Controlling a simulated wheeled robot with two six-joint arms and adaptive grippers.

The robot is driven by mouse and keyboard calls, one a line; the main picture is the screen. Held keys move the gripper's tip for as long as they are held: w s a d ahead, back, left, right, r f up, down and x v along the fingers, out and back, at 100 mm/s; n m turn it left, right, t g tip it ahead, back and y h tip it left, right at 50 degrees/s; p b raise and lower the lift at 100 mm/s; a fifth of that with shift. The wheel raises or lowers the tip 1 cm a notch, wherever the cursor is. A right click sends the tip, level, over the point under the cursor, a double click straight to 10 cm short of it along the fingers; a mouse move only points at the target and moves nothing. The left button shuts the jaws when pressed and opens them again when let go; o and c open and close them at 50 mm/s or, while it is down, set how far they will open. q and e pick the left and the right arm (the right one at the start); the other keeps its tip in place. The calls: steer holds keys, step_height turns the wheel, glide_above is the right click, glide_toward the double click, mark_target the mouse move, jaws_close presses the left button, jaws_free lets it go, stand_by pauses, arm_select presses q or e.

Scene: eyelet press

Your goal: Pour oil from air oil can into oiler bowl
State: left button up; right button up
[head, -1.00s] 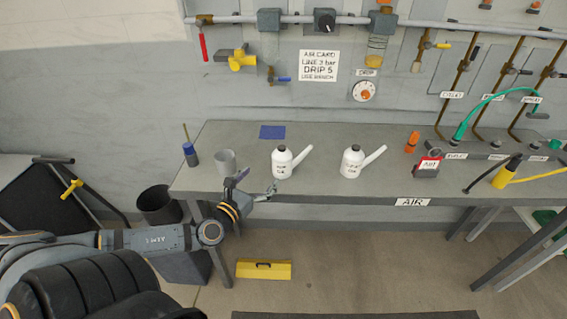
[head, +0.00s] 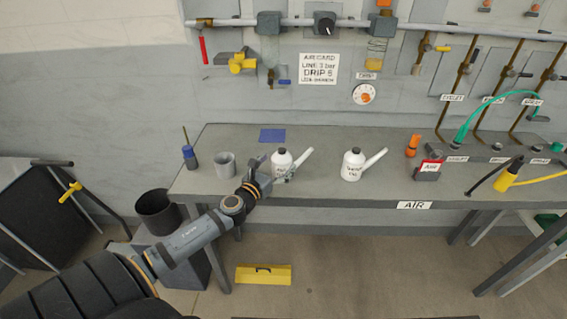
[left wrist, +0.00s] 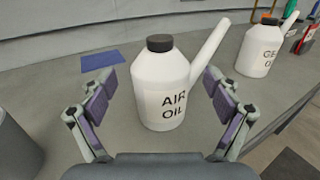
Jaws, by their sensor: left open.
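The air oil can (head: 281,163), white with a dark cap and a slanted spout, stands upright on the bench. In the left wrist view its label "AIR OIL" (left wrist: 173,104) faces me. My left gripper (head: 272,172) is open, with one finger on each side of the can; the left wrist view shows its fingers (left wrist: 163,105) apart, with gaps to the can. An amber bowl (head: 376,53), which looks like the oiler bowl, hangs under the pipe on the wall panel. My right gripper is not in view.
A second white can (head: 352,166), its label partly legible as "GE.. OIL", stands to the right. A grey cup (head: 225,165) and a blue bottle (head: 189,158) are on the left. A blue cloth (head: 272,135) lies behind. A drip dial (head: 364,94) is on the panel.

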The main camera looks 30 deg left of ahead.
mark_target(280, 155)
arm_select(q)
steer(key=shift+w+r, duration=0.15)
steer(key=shift+w, duration=0.55)
steer(key=c, duration=1.5)
step_height(280, 155, up, 4)
steer(key=p, duration=0.2)
steer(key=shift+d+p, duration=0.15)
steer(key=shift+p, duration=0.15)
steer(key=shift+s+d+r+b, duration=0.15)
steer(key=shift+s+d+r, duration=1.2)
steer(key=shift+d, duration=0.6)
steer(key=shift+s+d+r+b, duration=0.2)
steer(key=shift+s+d+r, duration=0.9)
steer(key=shift+d+r, duration=0.7)
steer(key=shift+s+d+r+b, duration=0.15)
steer(key=shift+s+d+r, duration=1.1)
steer(key=shift+d, duration=0.85)
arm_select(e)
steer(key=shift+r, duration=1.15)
